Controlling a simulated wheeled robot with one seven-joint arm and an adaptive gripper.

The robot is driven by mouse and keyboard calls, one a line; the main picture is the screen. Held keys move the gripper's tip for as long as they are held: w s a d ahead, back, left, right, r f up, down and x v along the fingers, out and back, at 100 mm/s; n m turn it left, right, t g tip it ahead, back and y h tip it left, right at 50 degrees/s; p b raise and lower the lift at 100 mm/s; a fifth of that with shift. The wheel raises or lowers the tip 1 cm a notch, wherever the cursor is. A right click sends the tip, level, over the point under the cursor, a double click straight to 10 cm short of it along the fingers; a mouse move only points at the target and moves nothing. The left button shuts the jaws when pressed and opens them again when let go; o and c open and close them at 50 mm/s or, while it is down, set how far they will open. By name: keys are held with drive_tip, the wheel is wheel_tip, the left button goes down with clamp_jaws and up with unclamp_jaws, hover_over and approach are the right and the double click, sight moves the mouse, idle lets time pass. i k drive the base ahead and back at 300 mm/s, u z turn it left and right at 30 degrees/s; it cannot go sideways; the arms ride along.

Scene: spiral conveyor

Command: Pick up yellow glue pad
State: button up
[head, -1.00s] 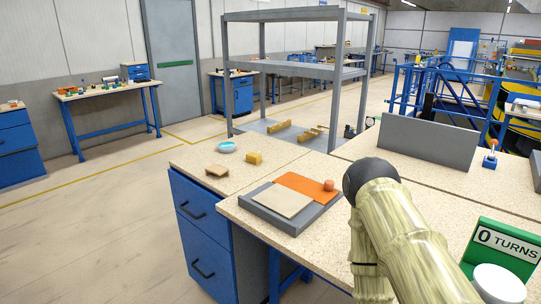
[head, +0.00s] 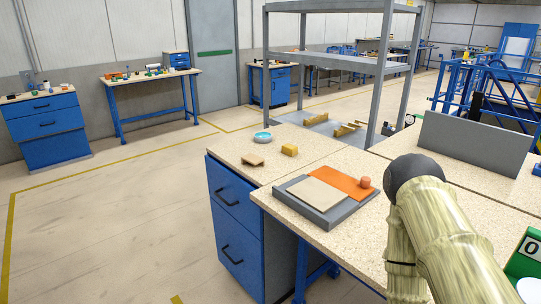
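A small yellow block (head: 289,150), which looks like the yellow glue pad, lies on the speckled top of the blue drawer bench (head: 320,147). It sits right of a small tan-brown piece (head: 252,160) and below and to the right of a light blue round dish (head: 263,137). Nothing touches it. My arm shows at the right, over the nearer bench, well apart from the block. My gripper is not visible in this view.
A grey tray (head: 335,215) with a beige pad (head: 317,193), an orange plate (head: 342,181) and a small orange-red knob (head: 365,182) lies on the nearer bench. A grey upright panel (head: 473,145) and grey shelf rack (head: 341,58) stand behind. Open floor (head: 115,235) lies left.

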sight(289, 150)
drive_tip(key=u, duration=2)
drive_tip(key=i, duration=2.75)
drive_tip(key=z, duration=1.75)
